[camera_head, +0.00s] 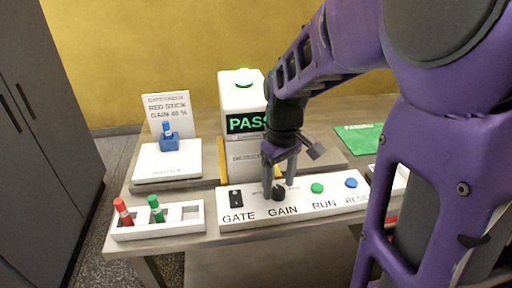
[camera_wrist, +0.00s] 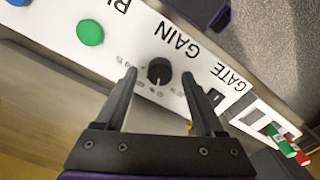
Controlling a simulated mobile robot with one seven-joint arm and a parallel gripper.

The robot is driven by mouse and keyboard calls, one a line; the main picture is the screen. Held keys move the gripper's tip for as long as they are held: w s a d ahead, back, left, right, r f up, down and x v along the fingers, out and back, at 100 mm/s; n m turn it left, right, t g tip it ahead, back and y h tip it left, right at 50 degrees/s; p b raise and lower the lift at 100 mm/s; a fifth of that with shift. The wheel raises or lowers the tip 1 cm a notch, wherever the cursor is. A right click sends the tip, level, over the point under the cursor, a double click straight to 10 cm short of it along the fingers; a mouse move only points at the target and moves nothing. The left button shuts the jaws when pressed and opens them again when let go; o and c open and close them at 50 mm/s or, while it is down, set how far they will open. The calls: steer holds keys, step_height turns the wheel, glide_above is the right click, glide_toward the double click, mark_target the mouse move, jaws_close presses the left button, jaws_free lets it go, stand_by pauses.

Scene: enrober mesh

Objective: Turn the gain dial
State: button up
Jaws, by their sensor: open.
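The gain dial (camera_head: 278,193) is a black round knob on the white control panel (camera_head: 236,217), above the printed word GAIN. In the wrist view the dial (camera_wrist: 159,71) has small scale marks around it. My gripper (camera_head: 277,184) points down over the panel at the dial. In the wrist view my gripper (camera_wrist: 159,72) is open, with one dark finger on each side of the dial and a visible gap to it. The fingers do not appear to touch the dial. The exact height of the fingertips over the panel is hard to tell.
The panel also has a black GATE switch (camera_head: 235,198), a green RUN button (camera_head: 317,188) and a blue button (camera_head: 351,183). Behind stands a white machine with a green PASS display (camera_head: 246,123). A sign (camera_head: 167,112) reads RED STICK, GAIN 40 %. A rack (camera_head: 181,227) holds red and green sticks.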

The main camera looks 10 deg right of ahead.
steer(key=shift+f, duration=0.45)
steer(key=shift+c, duration=0.3)
jaws_close()
steer(key=m+p, duration=0.1)
steer(key=m, duration=0.2)
steer(key=shift+r+m, duration=0.1)
steer(key=shift+m, duration=0.2)
steer(key=shift+m+p, duration=0.5)
steer(key=shift+m, duration=1.5)
